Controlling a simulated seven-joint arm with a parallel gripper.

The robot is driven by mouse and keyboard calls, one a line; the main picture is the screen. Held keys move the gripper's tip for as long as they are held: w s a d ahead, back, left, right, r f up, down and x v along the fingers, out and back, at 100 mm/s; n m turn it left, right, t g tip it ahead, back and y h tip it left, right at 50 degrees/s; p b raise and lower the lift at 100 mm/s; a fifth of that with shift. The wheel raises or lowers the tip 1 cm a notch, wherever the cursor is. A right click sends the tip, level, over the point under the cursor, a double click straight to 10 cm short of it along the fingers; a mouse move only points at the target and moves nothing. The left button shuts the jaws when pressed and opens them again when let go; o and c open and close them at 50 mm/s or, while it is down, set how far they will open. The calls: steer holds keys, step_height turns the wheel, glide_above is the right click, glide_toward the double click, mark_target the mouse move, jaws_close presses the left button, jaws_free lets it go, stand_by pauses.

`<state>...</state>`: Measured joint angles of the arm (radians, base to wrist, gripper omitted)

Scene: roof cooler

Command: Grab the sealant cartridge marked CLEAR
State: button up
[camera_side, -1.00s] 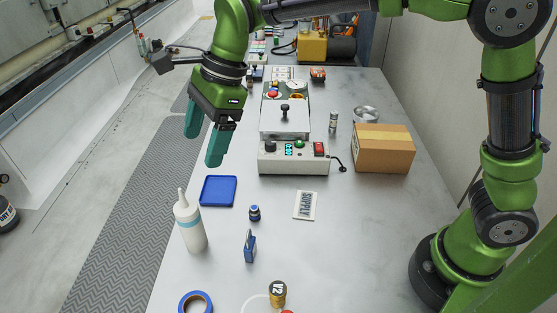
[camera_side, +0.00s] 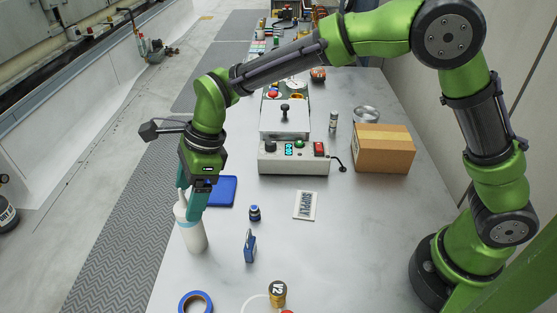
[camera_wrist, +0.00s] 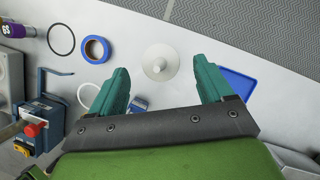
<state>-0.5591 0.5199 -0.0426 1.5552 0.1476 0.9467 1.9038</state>
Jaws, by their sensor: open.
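A white cartridge (camera_side: 194,238) with a pointed nozzle and a pale blue band stands upright near the left edge of the table; no CLEAR marking is readable on it. My gripper (camera_side: 188,211) points down at it with green fingers around its nozzle and upper part in the side view. In the wrist view the cartridge (camera_wrist: 160,64) is seen from above, between the two open fingertips and slightly beyond them. My gripper (camera_wrist: 162,80) is open, with gaps on both sides of the cartridge.
A blue tray (camera_side: 226,190) lies just behind the cartridge. A cardboard box (camera_side: 383,150) stands farther right.

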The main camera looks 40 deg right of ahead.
mark_target(187, 202)
steer(key=x, duration=0.4)
steer(key=shift+f, duration=0.3)
steer(key=shift+r, duration=0.1)
jaws_close()
